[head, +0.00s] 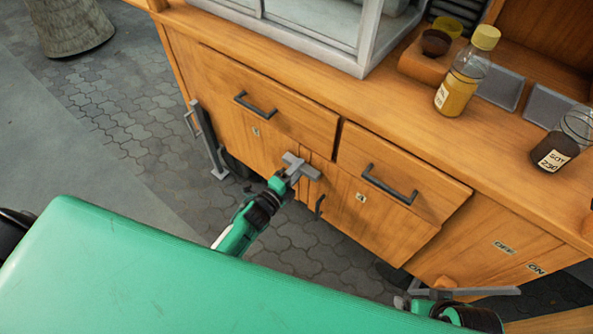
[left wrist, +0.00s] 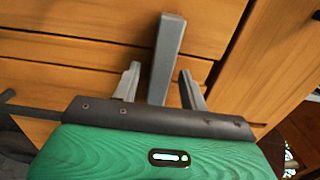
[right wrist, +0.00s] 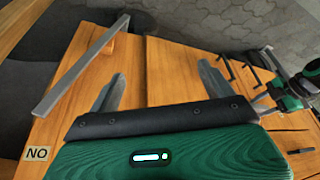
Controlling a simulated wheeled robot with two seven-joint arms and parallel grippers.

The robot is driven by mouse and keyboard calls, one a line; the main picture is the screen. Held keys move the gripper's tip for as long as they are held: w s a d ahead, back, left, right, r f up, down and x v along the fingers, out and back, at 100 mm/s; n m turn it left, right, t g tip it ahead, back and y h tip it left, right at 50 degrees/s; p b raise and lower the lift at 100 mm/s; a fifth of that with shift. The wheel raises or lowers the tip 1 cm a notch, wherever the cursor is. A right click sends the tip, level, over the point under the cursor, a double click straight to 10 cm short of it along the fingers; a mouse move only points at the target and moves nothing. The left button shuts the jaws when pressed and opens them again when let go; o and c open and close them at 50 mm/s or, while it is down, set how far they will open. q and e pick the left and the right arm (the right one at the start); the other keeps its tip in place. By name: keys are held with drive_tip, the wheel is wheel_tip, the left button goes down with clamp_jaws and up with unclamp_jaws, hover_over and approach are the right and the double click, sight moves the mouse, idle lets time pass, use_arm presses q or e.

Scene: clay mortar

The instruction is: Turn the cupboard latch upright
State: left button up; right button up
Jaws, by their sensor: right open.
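The cupboard latch (head: 313,173) is a grey bar lying across the seam between the doors, below the drawers; it looks roughly level rather than upright. In the left wrist view the latch (left wrist: 168,50) stands between the fingers of my left gripper (left wrist: 158,88), which is open around it with visible gaps on both sides. In the head view my left gripper (head: 293,172) partly covers the latch. My right gripper (right wrist: 160,88) is open and empty over a wooden front, low at the right in the head view (head: 408,295).
A grey lever (right wrist: 85,68) lies beside my right gripper, near the ON label (right wrist: 37,153). Drawers with dark handles (head: 255,105) (head: 388,185) sit above the doors. A yellow-capped bottle (head: 460,85) and a dark jar (head: 560,145) stand on the counter.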

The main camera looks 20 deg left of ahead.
use_arm(q)
clamp_jaws()
use_arm(e)
drive_tip(key=shift+s, duration=0.1)
use_arm(q)
drive_tip(key=shift+n, duration=0.3)
drive_tip(key=shift+n+p, duration=2.55)
drive_tip(key=shift+n, duration=6.05)
use_arm(e)
wheel_tip(320, 180, down, 11)
drive_tip(key=g, duration=0.1)
drive_tip(key=shift+w+a, duration=0.2)
drive_tip(key=shift+w, duration=0.25)
drive_tip(key=shift+f, duration=0.1)
use_arm(q)
drive_tip(key=shift+o, duration=0.2)
unclamp_jaws()
